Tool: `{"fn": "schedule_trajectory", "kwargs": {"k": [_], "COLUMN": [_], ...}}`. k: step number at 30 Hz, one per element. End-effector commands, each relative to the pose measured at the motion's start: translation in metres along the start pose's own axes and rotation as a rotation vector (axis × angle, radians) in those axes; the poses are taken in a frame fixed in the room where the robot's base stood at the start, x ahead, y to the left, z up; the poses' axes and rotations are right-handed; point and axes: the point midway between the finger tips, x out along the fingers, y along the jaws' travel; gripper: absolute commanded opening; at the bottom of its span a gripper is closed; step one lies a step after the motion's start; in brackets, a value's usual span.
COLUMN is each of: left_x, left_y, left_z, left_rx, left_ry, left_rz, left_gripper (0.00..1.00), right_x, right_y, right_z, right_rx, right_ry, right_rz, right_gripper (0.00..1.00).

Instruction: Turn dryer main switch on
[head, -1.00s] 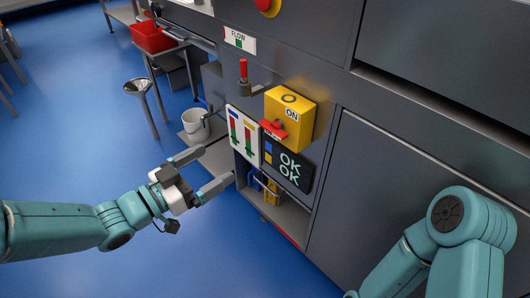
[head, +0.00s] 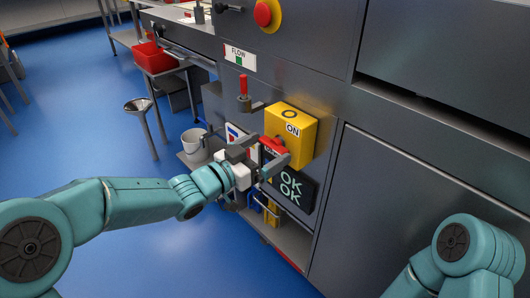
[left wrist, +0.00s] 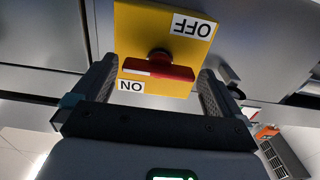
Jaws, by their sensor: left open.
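The dryer main switch is a yellow box (head: 300,135) on the grey machine front, with a red rotary handle (head: 272,146) on its face. In the left wrist view, upside down, the red handle (left wrist: 158,69) lies roughly level across the yellow face (left wrist: 145,30). An ON label (left wrist: 131,86) is below its left end and an OFF label (left wrist: 192,26) above its right end. My left gripper (head: 270,149) is open, its fingers (left wrist: 158,78) on either side of the handle with gaps visible. My right gripper is out of view; only its arm shows.
A dark OK OK display (head: 291,187) sits just below the switch. A red-handled lever (head: 244,88) under a FLOW label (head: 240,57) is at the upper left. A red-and-yellow button (head: 266,13) is above.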

Motion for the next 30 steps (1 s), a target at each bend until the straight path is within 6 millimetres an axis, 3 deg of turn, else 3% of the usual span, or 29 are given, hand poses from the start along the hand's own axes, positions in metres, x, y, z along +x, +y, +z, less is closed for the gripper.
{"fn": "schedule_trajectory", "kwargs": {"k": [9,13,23,30], "left_x": [0.003,0.003,0.003,0.003], "left_y": [0.0,0.0,0.0,0.0], "left_z": [0.0,0.0,-0.001,-0.003], "left_rx": [-0.001,-0.001,-0.034,-0.167], "left_ry": [-0.001,-0.001,-0.001,-0.003], "left_rz": [0.0,0.0,0.0,0.001], "left_gripper": [1.0,0.58,0.59,0.59], "right_x": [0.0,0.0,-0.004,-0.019], "right_y": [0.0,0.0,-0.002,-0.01], "right_z": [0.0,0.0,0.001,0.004], "right_rx": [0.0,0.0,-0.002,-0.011], "right_ry": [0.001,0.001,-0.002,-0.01], "right_rz": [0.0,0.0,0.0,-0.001], "right_gripper": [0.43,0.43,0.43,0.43]}}
